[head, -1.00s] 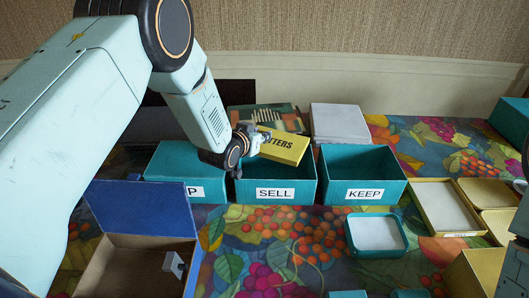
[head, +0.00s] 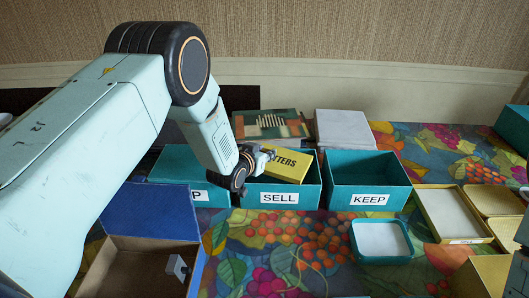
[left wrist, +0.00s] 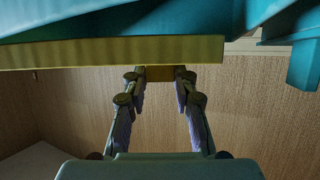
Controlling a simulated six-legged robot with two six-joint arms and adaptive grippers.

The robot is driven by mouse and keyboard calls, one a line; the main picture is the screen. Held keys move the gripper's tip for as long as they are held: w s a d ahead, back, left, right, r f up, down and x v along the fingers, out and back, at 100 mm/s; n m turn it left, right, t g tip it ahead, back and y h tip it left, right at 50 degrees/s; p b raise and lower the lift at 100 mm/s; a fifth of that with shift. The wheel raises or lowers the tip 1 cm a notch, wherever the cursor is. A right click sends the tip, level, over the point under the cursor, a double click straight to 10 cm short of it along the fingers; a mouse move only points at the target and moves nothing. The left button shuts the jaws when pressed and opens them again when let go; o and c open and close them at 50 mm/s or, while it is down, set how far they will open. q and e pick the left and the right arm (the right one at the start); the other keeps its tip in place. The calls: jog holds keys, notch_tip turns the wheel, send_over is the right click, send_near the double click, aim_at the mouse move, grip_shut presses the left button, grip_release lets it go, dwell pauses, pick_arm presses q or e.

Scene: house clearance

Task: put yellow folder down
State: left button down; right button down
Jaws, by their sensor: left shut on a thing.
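The yellow folder (head: 287,166), with dark letters ending in "TTERS", is at the opening of the teal box labelled SELL (head: 279,198). It lies tilted, its lower part at or below the box's rim. My left gripper (head: 266,155) is shut on the folder's left end, above the box's left side. In the left wrist view the folder (left wrist: 110,53) shows as a long yellow edge, with the fingers (left wrist: 160,78) on either side of a yellow part. How deep the folder reaches into the box is hidden. My right gripper is not in view.
A teal KEEP box (head: 368,190) stands empty to the right. Another teal box (head: 172,165) stands left, partly behind my arm. Behind are a patterned book (head: 270,125) and a grey-white block (head: 343,128). An open blue-lidded box (head: 150,215) is front left; a small teal tray (head: 380,238) is front right.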

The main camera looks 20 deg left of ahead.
pick_arm(q)
jog(key=c, duration=1.3)
grip_release()
jog(key=shift+w+f, duration=0.15)
jog(key=shift+f, duration=0.05)
jog(key=shift+o, duration=1.2)
jog(key=shift+r, duration=0.1)
jog(key=shift+r, duration=0.1)
jog(key=shift+r+p, duration=0.25)
jog(key=shift+p, duration=0.15)
jog(key=shift+s+r, duration=0.2)
jog(key=shift+r, duration=0.05)
jog(key=v, duration=1.1)
jog(key=shift+s+p, duration=0.3)
jog(key=shift+a, duration=0.1)
